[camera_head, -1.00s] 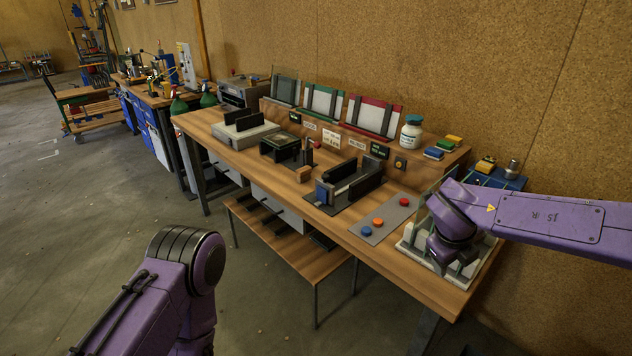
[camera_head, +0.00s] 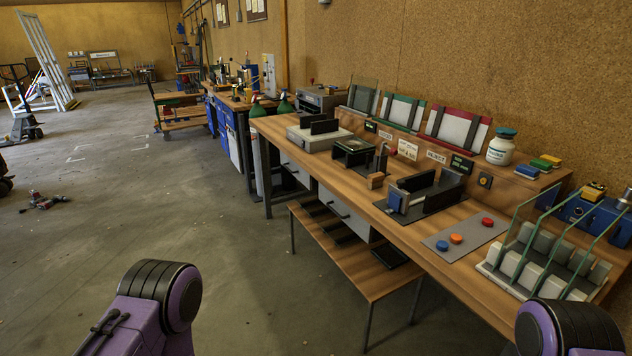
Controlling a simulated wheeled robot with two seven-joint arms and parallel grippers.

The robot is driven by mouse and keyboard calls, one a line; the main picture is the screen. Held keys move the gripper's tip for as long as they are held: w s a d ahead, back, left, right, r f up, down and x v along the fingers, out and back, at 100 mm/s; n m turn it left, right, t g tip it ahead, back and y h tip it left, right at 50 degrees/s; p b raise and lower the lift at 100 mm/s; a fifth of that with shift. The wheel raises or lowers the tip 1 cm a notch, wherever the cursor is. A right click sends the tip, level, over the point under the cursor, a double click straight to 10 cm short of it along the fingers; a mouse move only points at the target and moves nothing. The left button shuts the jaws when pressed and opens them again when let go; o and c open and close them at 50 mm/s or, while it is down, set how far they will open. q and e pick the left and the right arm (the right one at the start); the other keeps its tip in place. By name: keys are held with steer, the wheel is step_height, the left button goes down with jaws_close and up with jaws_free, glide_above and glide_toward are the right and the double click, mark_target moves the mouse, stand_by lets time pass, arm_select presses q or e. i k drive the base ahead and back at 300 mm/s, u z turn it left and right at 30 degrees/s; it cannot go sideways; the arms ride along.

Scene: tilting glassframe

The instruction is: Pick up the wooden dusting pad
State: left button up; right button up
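A small wooden block (camera_head: 376,181), which looks like the wooden dusting pad, sits on the workbench (camera_head: 290,139) near its front edge. It is just right of a black square stand (camera_head: 353,152) and left of a black slotted holder (camera_head: 427,192). Nothing of mine touches it. Purple and black links of my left arm show at the bottom left, and a link of my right arm shows at the bottom right. Both grippers are outside the picture.
A rack with upright glass panes (camera_head: 548,262) stands at the bench's right end. A grey panel with coloured buttons (camera_head: 464,239) is beside it. A white bottle (camera_head: 502,147) stands on the back ledge. A lower wooden shelf (camera_head: 350,255) juts out in front.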

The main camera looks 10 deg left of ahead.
mark_target(375, 180)
steer(key=u, duration=0.8)
steer(key=i, duration=2.45)
steer(key=z, duration=1.2)
